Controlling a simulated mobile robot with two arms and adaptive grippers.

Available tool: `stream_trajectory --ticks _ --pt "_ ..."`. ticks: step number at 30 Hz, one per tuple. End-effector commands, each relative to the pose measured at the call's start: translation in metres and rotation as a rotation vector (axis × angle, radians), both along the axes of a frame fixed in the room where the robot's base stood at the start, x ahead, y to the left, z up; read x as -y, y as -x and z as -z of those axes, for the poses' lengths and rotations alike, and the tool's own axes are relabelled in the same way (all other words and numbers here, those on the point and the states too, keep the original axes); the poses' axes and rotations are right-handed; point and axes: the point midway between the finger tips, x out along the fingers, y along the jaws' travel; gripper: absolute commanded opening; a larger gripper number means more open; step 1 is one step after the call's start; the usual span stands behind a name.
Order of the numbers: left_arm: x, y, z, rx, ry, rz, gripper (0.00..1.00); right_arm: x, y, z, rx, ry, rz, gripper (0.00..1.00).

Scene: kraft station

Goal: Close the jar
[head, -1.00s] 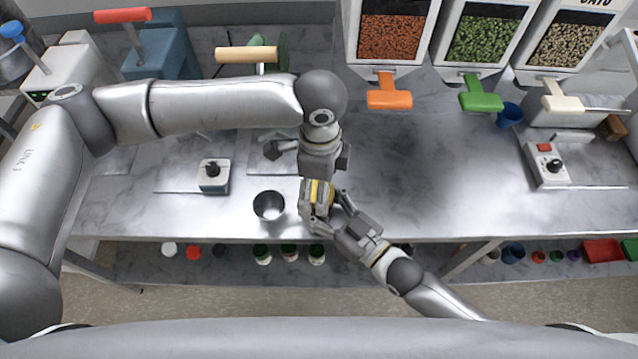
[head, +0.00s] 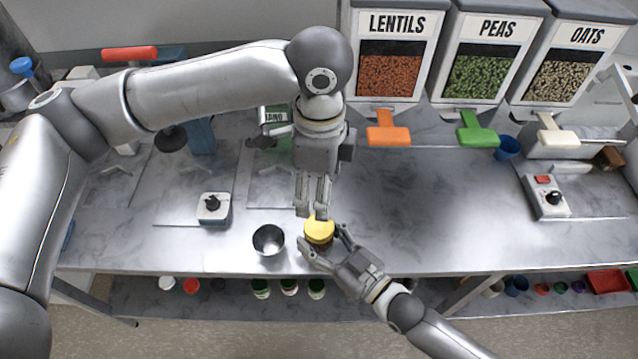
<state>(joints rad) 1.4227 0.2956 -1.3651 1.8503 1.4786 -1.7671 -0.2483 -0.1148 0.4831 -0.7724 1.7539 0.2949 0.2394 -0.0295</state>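The jar (head: 319,243) stands near the front edge of the counter, with a yellow lid (head: 319,229) on top. Its body is mostly hidden by the lid and my fingers. My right gripper (head: 324,241) comes from the lower right, with one finger on each side of the jar, and appears shut on it. My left gripper (head: 312,212) points down just behind and above the lid. Its two fingers show a gap with nothing between them, and it looks apart from the lid. Whether the lid is fully tight cannot be seen.
A metal cup (head: 268,240) stands close left of the jar. A small control box (head: 214,208) is further left. Dispensers of lentils (head: 390,75), peas and oats line the back right. Several small items sit on the lower shelf.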

Motion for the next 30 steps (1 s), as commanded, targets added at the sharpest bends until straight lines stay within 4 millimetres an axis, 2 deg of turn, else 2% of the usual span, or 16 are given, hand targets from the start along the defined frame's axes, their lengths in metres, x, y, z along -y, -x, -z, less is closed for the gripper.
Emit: stream_trajectory --ticks 1,5,17,20,30 --pt "0.000 0.000 0.000 0.000 0.000 0.000 0.75 0.000 0.000 0.000 0.000 0.000 0.000 0.65" --pt "0.000 0.000 0.000 0.000 0.000 0.000 0.75 0.000 0.000 0.000 0.000 0.000 0.000 0.81" --pt "0.000 0.000 0.000 0.000 0.000 0.000 0.75 0.003 0.003 0.001 -0.001 0.001 0.000 0.81" --pt "0.000 0.000 0.000 0.000 0.000 0.000 0.75 0.012 0.012 0.001 -0.002 0.002 0.001 0.81" --pt "0.000 0.000 0.001 0.000 0.000 0.000 0.75 0.062 0.062 0.001 -0.004 0.004 -0.001 0.81"
